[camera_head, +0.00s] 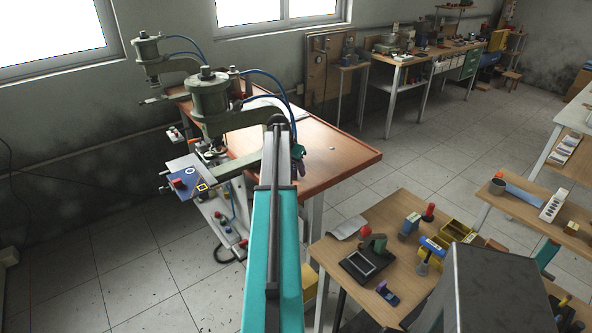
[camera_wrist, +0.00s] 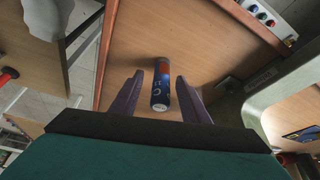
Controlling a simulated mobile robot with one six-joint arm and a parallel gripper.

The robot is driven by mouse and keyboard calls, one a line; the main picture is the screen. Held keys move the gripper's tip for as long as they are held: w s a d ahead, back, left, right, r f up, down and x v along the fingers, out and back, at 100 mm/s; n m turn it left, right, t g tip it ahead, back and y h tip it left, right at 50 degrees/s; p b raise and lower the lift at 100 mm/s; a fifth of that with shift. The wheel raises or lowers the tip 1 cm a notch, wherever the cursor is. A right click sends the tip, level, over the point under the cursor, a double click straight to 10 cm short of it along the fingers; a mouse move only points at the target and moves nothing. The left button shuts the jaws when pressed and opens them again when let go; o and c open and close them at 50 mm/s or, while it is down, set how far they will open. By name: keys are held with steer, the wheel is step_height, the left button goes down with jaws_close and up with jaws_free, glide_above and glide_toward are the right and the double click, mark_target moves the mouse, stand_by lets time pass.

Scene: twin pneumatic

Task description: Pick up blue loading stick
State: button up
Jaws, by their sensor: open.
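In the wrist view a short blue cylinder (camera_wrist: 160,85) with an orange-red band and pale lettering lies on a brown wooden top. It is the only blue stick-like thing near my gripper, and I cannot tell for sure that it is the loading stick. My gripper (camera_wrist: 160,77) is open, with its two dark purple fingers on either side of the cylinder. A gap shows on both sides, so it is not held. In the head view my gripper (camera_head: 298,153) is partly hidden behind my arm over the orange-brown table (camera_head: 345,154), and the cylinder is not visible there.
Two green presses (camera_head: 209,98) with blue hoses stand along the table's left side. A control panel with several buttons (camera_wrist: 262,14) is at the upper right in the wrist view. A cluttered bench (camera_head: 330,252) stands at front right. The table's right part is mostly clear.

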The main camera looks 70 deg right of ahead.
steer(key=shift+c, duration=0.3)
jaws_close()
stand_by(0.3)
steer(key=shift+r, duration=0.1)
steer(key=shift+r+b, duration=1.05)
steer(key=shift+r, duration=0.55)
steer(key=a+r+b, duration=0.1)
steer(key=a+b, duration=0.3)
steer(key=a, duration=1.2)
steer(key=shift+w+r, duration=0.3)
steer(key=shift+w, duration=0.15)
